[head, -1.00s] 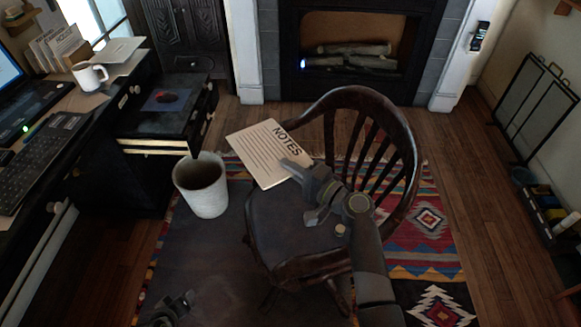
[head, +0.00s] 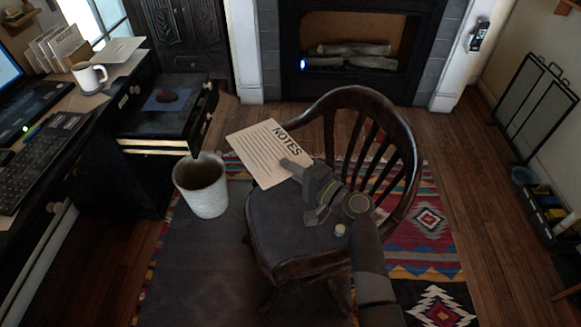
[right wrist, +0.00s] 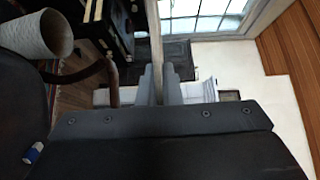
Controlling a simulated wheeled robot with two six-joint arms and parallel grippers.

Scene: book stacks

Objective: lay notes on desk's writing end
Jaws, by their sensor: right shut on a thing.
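The notes (head: 268,153), a cream sheet or pad headed NOTES with ruled lines, are held in the air over the chair's left side. My right gripper (head: 298,172) is shut on their lower right edge. In the right wrist view the notes (right wrist: 155,40) show edge-on as a thin strip between the gripper's fingers (right wrist: 160,88). The dark desk (head: 85,102) stands at the left, apart from the notes. My left gripper is out of view.
The wooden chair (head: 290,225) is under my right gripper. A pale bin (head: 203,190) stands between chair and desk, near an open drawer (head: 150,122). The desk carries a keyboard (head: 40,155), a white mug (head: 90,76) and papers (head: 115,50).

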